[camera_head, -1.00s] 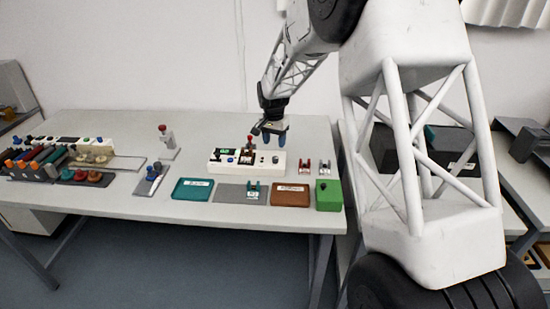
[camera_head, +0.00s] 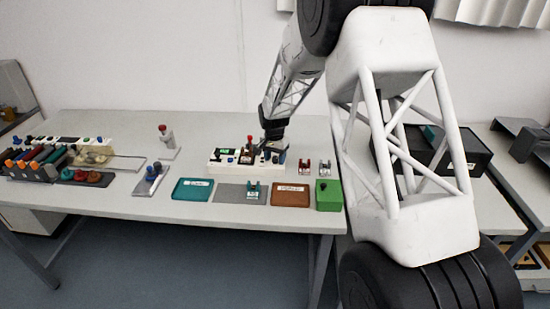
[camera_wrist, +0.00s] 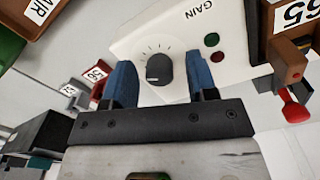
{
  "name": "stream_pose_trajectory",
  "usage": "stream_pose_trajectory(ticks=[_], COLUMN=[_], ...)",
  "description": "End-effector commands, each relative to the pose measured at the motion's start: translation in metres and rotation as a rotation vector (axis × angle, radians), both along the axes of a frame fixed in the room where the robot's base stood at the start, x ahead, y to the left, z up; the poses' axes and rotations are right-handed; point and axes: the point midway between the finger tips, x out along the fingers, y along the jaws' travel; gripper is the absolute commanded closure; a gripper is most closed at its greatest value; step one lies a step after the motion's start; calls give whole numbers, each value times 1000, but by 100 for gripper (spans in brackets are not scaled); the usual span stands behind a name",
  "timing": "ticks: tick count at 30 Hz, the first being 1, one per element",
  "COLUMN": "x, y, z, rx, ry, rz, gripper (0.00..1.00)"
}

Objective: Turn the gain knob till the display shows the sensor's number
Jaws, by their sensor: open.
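The gain knob (camera_wrist: 158,68), dark with a pale pointer line, sits on the white panel (camera_wrist: 150,38) beside the word GAIN in the wrist view. My gripper (camera_wrist: 159,62) is open, with one blue finger on each side of the knob and a gap to it on both sides. In the head view my gripper (camera_head: 275,145) is low over the right end of the white panel and hides the knob. The green display (camera_head: 224,151) is on the panel's left part; its digits are too small to read.
A teal tray (camera_head: 192,190), a grey mat (camera_head: 232,194), a brown tray (camera_head: 290,194) and a green box (camera_head: 328,195) line the front.

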Motion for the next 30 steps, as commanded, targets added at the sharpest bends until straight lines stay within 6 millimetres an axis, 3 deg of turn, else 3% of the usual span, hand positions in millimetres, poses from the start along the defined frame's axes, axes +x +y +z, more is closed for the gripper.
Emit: stream_pose_trajectory(ticks=[7,17,30], x=[0,0,0], y=[0,0,0], z=[0,0,0], rx=[0,0,1], ry=[0,0,-1], rz=[0,0,149], gripper=[47,96,96])
